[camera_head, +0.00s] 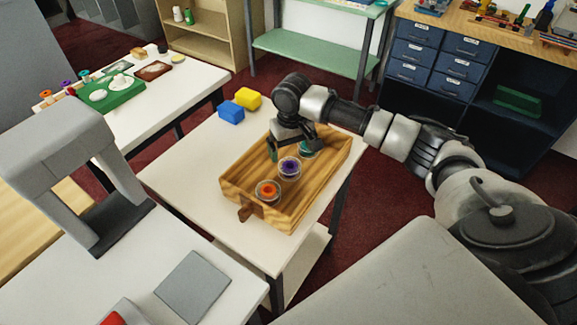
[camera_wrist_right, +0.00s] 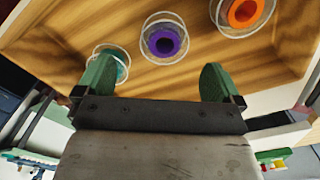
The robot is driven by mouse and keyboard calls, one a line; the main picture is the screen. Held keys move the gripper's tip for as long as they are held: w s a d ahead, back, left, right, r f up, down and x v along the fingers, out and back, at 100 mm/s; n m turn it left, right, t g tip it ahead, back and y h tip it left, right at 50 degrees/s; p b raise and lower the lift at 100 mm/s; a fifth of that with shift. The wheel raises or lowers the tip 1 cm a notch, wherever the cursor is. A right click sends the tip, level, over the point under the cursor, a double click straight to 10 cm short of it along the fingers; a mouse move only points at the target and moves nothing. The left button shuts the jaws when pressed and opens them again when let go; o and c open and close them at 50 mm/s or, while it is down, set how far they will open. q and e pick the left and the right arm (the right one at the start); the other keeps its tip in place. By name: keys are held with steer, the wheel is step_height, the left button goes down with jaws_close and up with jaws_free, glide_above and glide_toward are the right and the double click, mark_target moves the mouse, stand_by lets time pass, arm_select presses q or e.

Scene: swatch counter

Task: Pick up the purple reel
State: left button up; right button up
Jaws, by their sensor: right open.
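The purple reel (camera_head: 289,167) sits in a clear round cup inside a wooden tray (camera_head: 238,196), between an orange reel (camera_head: 267,190) and a teal reel (camera_head: 307,149). My right gripper (camera_head: 293,150) is over the tray, close to the purple reel, open and empty. In the right wrist view the purple reel (camera_wrist_right: 165,42) lies beyond the gap between the green fingertips (camera_wrist_right: 157,80), apart from both. The teal reel (camera_wrist_right: 113,62) is partly hidden behind the left fingertip there. The orange reel (camera_wrist_right: 246,12) is at the upper right. My left gripper is not in view.
The tray has raised walls around the reels and stands on a white table (camera_head: 185,178). A blue block (camera_head: 231,112) and a yellow block (camera_head: 247,98) lie behind it. A grey arch-shaped stand (camera_head: 60,150) is at left. The table's front left is clear.

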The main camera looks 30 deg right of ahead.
mark_target(290, 166)
steer(key=shift+s+f, duration=0.1)
steer(key=shift+f, duration=0.7)
steer(key=f, duration=0.4)
steer(key=shift+a+f, duration=0.2)
steer(key=shift+a, duration=0.1)
steer(key=shift+f, duration=0.4)
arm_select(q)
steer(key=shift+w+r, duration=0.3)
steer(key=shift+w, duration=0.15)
arm_select(e)
steer(key=shift+c, duration=0.2)
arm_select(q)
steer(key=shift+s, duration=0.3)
arm_select(e)
steer(key=c, duration=1)
